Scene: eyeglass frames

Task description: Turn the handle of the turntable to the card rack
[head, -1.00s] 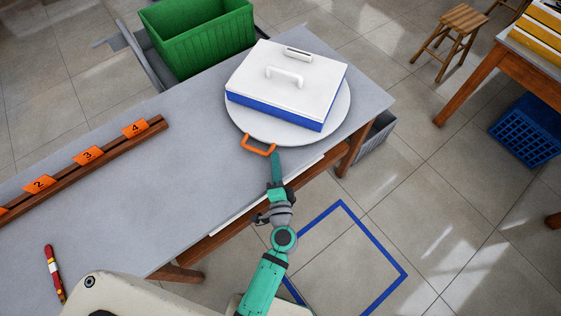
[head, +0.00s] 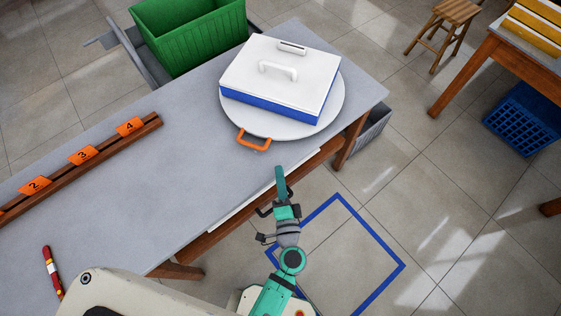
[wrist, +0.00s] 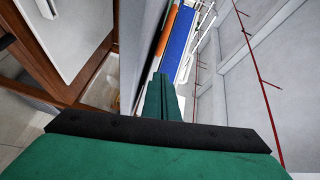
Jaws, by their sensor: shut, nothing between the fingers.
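The round white turntable (head: 331,117) is on the grey table and carries a white-lidded box (head: 280,79) with blue sides. Its orange handle (head: 254,139) sticks out at the front left of the disc, over the tabletop. The card rack (head: 82,166) is a long brown strip with orange numbered cards, at the left of the table. My gripper (head: 280,174) is shut and empty. It is apart from the handle, to its lower right, near the table's front edge. In the wrist view the closed green fingers (wrist: 162,98) point toward the blue box side.
A green crate (head: 192,40) stands behind the table. A red and yellow marker-like object (head: 52,272) lies at the table's left. A blue square (head: 338,250) is marked on the floor. The tabletop between rack and turntable is clear.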

